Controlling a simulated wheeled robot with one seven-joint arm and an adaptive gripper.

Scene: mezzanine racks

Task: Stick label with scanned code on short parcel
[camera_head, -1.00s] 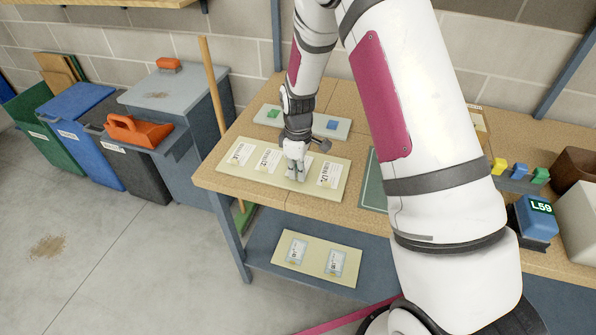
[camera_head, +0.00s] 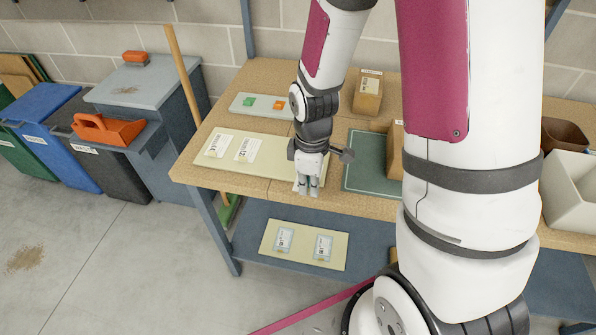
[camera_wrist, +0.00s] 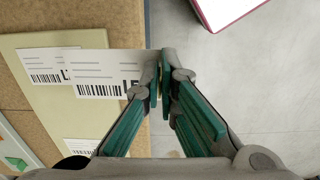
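My gripper (camera_head: 309,190) is over the front right part of the cream label board (camera_head: 262,175). In the wrist view its green-padded fingertips (camera_wrist: 160,75) are closed on the edge of a white barcode label (camera_wrist: 105,72). This label sticks out past the board's edge; its printed code starts with L, the rest is hidden. Two other labels (camera_head: 218,145) (camera_head: 245,150) lie at the board's left. A brown parcel (camera_head: 367,95) stands at the back of the table. Another brown parcel (camera_head: 394,150) stands on the green mat (camera_head: 362,165), partly hidden by my arm. Which is shorter is unclear.
A grey tray (camera_head: 262,110) with green and orange blocks lies behind the board. A lower shelf board (camera_head: 304,258) carries two more labels. Bins (camera_head: 110,150) and a wooden pole (camera_head: 183,75) stand left. A white bin (camera_head: 567,195) is at right. My arm hides the table's right middle.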

